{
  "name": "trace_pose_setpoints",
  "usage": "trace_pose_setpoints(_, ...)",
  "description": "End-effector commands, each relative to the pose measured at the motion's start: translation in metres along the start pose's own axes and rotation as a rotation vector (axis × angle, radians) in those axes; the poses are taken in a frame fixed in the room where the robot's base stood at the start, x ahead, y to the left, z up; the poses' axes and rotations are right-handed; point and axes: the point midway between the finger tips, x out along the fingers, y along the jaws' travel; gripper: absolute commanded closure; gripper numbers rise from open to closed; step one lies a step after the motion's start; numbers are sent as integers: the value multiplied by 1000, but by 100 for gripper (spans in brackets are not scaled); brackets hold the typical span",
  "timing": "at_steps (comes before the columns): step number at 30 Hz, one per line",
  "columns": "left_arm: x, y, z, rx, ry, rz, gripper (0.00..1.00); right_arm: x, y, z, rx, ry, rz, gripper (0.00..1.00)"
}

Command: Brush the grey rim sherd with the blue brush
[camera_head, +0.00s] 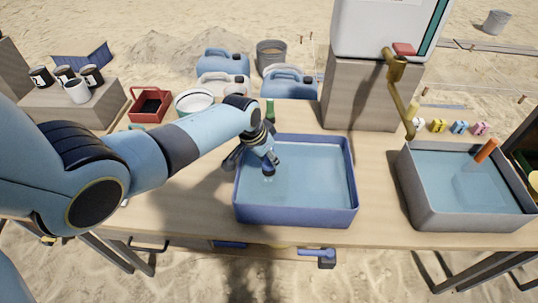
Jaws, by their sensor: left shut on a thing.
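My left gripper (264,160) reaches in from the left and points down over the blue basin (297,216) of water. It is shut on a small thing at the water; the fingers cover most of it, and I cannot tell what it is. I cannot make out the grey rim sherd or the blue brush for certain. A blue-handled thing (317,252) shows low, below the table's front edge. My right gripper is not in view.
A grey basin (426,214) of water with an orange-handled thing (486,150) stands at the right. A brass tap (395,70) hangs between the basins. A red crate (135,108) and white bowl (194,100) stand at the back left. Bare table (185,215) lies left of the blue basin.

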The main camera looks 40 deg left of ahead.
Motion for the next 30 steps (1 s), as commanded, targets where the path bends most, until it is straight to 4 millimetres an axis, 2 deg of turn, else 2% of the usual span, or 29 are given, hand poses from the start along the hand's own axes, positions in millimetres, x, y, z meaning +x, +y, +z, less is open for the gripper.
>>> trace_pose_setpoints(9,-7,14,13,0,0,-1,100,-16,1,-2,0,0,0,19)
trace_pose_setpoints(23,5,-2,0,0,0,0,100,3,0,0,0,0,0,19)
trace_pose_setpoints(30,1,0,1,0,-3,1,100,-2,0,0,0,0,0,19)
